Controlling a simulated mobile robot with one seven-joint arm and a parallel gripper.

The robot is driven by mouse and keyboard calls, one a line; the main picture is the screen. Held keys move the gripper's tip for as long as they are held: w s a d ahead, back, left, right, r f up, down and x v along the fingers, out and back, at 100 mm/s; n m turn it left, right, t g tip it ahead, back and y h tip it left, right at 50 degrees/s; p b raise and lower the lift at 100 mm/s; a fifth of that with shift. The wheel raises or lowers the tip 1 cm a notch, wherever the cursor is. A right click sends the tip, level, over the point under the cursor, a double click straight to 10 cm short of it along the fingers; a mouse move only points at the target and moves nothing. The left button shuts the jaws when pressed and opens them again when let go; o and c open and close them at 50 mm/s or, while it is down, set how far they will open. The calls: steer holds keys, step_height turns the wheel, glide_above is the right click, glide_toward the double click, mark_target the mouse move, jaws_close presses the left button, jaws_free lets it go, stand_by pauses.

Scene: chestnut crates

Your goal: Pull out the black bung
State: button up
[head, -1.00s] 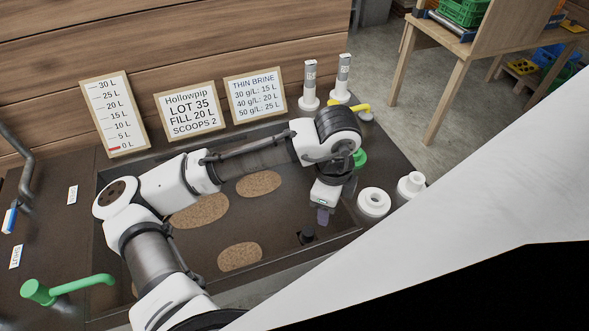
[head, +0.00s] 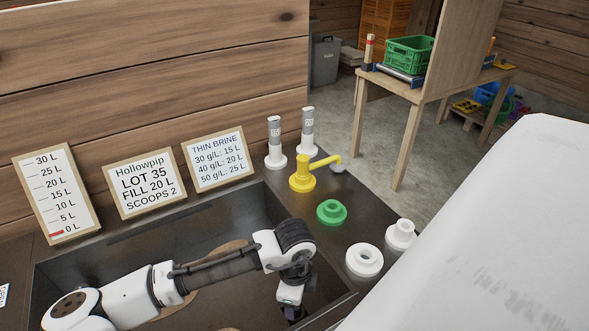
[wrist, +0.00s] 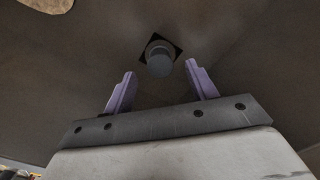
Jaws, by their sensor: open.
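The black bung (wrist: 159,60) shows in the wrist view as a short dark, round-topped plug. It stands on a black square patch in the floor of the dark basin (head: 205,228). My gripper (wrist: 160,74) is open, with its two purple fingers apart and nothing between them that I can see gripped. In the wrist picture the bung lies between and just beyond the fingertips; the remaining gap is hard to judge. In the head view my gripper (head: 292,311) reaches down inside the basin's right end, and I cannot make out the bung there.
Along the basin's right side stand a yellow tap (head: 302,175), a green ring (head: 331,211), a white ring (head: 364,260) and a white stepped fitting (head: 400,234). Two grey-and-white cylinders (head: 275,145) stand behind. Sign boards (head: 145,183) lean on the wooden wall. Tan patches lie in the basin.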

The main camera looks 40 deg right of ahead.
steer(key=shift+f, duration=2.25)
jaws_close()
steer(key=shift+r+p, duration=0.65)
